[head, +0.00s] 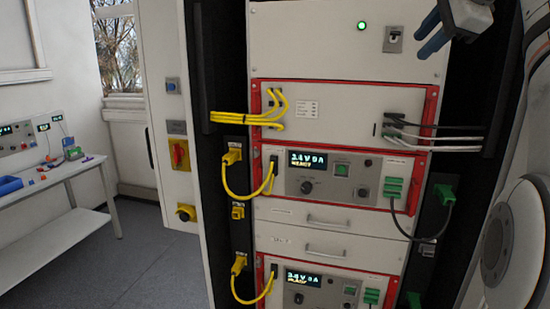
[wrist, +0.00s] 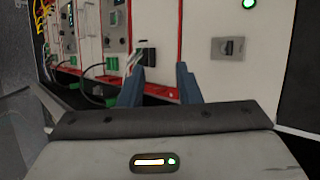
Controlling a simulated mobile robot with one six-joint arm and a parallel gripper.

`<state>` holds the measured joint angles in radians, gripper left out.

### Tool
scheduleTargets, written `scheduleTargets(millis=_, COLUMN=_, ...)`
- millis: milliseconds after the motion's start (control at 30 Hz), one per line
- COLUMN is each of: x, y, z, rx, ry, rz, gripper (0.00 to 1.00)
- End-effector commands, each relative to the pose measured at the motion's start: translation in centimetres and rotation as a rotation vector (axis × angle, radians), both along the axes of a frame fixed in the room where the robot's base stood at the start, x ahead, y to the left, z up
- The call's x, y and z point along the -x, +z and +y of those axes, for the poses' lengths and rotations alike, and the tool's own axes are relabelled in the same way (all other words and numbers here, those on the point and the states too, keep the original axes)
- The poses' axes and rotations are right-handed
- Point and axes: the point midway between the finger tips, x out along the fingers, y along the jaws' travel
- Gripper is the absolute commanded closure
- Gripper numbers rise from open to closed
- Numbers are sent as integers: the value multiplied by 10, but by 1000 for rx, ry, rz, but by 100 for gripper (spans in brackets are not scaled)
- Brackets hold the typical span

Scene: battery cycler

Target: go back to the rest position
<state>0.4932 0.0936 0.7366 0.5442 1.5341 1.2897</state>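My gripper (head: 432,36) is at the top right in the head view, in front of the upper right part of the cycler cabinet. In the wrist view my gripper (wrist: 160,88) shows two blue fingers standing apart with nothing between them. The cabinet's top panel (head: 320,42) has a lit green lamp (head: 361,26) and a grey switch (head: 394,38). The switch (wrist: 229,46) and the lamp (wrist: 249,3) also show in the wrist view. The fingers appear clear of the panel.
Yellow cables (head: 248,117) run along the cabinet's left side; green connectors (head: 443,194) and dark cables hang on the right. Two units have lit displays (head: 306,162). A white bench (head: 60,177) with equipment stands at the left. Floor (head: 110,262) between bench and cabinet is clear.

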Motion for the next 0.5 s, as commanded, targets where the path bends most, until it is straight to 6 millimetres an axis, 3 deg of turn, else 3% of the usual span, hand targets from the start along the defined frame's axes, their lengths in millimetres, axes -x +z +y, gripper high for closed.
scheduleTargets(millis=267, x=0, y=-53, z=16, rx=110, ry=88, rz=46, gripper=69)
scheduleTargets(millis=367, x=2, y=-84, z=25, rx=171, ry=141, rz=73, gripper=69)
scheduleTargets(millis=500, x=12, y=-148, z=43, rx=297, ry=259, rz=124, gripper=69)
